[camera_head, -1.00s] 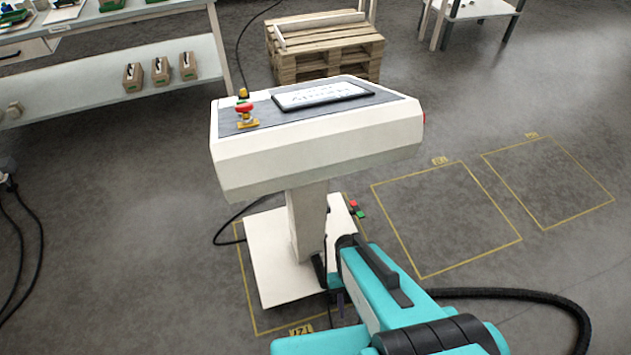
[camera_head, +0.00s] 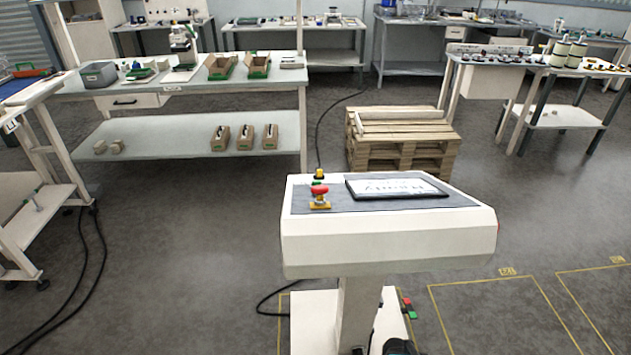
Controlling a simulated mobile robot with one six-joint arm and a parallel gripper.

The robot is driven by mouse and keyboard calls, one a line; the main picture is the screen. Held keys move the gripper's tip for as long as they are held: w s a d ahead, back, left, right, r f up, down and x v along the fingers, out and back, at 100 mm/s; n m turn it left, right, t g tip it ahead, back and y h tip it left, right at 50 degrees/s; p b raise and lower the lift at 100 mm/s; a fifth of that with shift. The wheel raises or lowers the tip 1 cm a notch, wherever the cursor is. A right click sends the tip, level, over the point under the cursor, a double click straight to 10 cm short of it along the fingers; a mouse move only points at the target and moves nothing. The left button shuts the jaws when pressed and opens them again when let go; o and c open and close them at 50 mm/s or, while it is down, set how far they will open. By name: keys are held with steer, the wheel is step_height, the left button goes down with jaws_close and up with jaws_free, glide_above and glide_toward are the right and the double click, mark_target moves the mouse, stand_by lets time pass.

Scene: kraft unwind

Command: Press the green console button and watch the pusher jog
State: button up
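The control console (camera_head: 390,238) is a white slanted box on a pedestal, centre right. A small green button (camera_head: 318,183) sits on its left top, partly hidden behind a red mushroom button (camera_head: 320,190) on a yellow base. A tablet-like screen (camera_head: 396,187) lies to their right. A second green piece (camera_head: 410,315) and a red one show low beside the pedestal. My gripper's fingers are not visible. No pusher can be made out.
A pallet stack (camera_head: 403,140) stands behind the console. A workbench (camera_head: 190,85) with a lower shelf (camera_head: 180,140) of small boxes is at the back left. Cables (camera_head: 95,270) lie on the left floor. Yellow-marked floor (camera_head: 510,310) at the right is clear.

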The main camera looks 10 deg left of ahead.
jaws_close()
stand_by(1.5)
